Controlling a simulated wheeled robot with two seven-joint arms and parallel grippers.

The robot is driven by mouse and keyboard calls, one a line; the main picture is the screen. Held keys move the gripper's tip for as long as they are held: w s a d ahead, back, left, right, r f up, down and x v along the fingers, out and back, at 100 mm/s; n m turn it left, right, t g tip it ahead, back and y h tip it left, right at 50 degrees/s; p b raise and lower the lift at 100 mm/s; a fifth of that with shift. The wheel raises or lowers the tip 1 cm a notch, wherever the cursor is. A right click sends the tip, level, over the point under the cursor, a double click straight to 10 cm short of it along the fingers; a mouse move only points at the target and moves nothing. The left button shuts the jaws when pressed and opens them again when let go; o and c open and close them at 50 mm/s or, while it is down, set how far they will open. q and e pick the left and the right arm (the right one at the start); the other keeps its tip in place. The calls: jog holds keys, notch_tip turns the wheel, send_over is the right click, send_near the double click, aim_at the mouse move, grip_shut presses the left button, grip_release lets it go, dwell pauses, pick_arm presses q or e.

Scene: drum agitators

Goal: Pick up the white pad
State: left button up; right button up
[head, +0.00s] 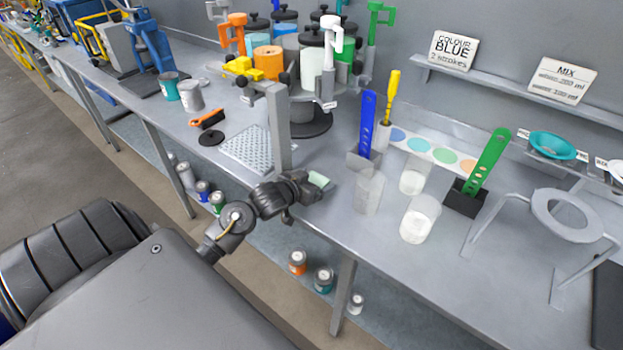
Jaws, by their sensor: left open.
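A small pale pad (319,180), white with a greenish tint, lies near the front edge of the grey bench (330,213). My left gripper (308,190) reaches in from the left over the bench's front edge, with its fingertips right at the pad. The gripper is open. Its dark fingers hide the pad's near side, and I cannot tell whether they touch it. My right gripper is not in view.
A grey post (278,128) and a ridged light mat (250,150) stand close behind and left of the gripper. Clear beakers (369,193), a blue strip tool (367,125) and a green one (488,162) are to the right. The drum agitator (312,60) stands behind.

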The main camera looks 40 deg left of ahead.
aim_at(314, 182)
pick_arm(q)
jog(key=c, duration=1.2)
jog(key=shift+r, duration=0.45)
notch_tip(314, 182, up, 3)
jog(key=shift+f, duration=0.2)
jog(key=s+d+r+p, duration=0.5)
jog(key=s+d+r, duration=0.3)
jog(key=s, duration=0.3)
jog(key=shift+s+d+r, duration=0.15)
jog(key=shift+r, duration=0.6)
